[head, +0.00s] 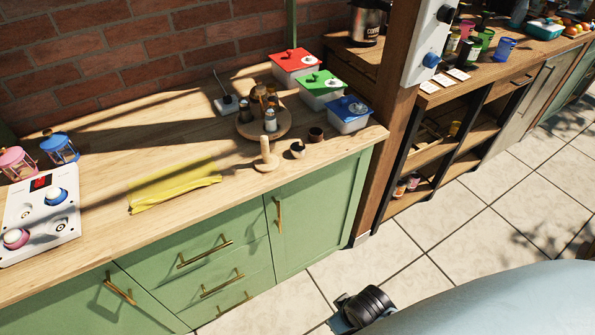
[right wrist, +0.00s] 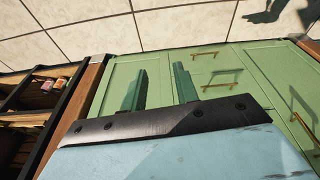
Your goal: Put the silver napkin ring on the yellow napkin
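The yellow napkin (head: 174,184) lies flat on the wooden counter, its front edge near the counter's front. A small round, partly shiny piece (head: 297,150) stands near the front edge to its right; it may be the silver napkin ring, but it is too small to be sure. A brown cup-like piece (head: 316,134) is just behind it. My right gripper (right wrist: 160,88) shows in the right wrist view with two green fingers apart and nothing between them. It is in front of the green cabinet doors, away from the countertop things. My left gripper is not in view.
A wooden peg stand (head: 266,158) is beside the small round piece. Behind are a round wooden tray (head: 282,127) with shakers and red, green and blue lidded boxes (head: 348,115). A white control panel (head: 42,215) is at left. Bare counter lies around the napkin.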

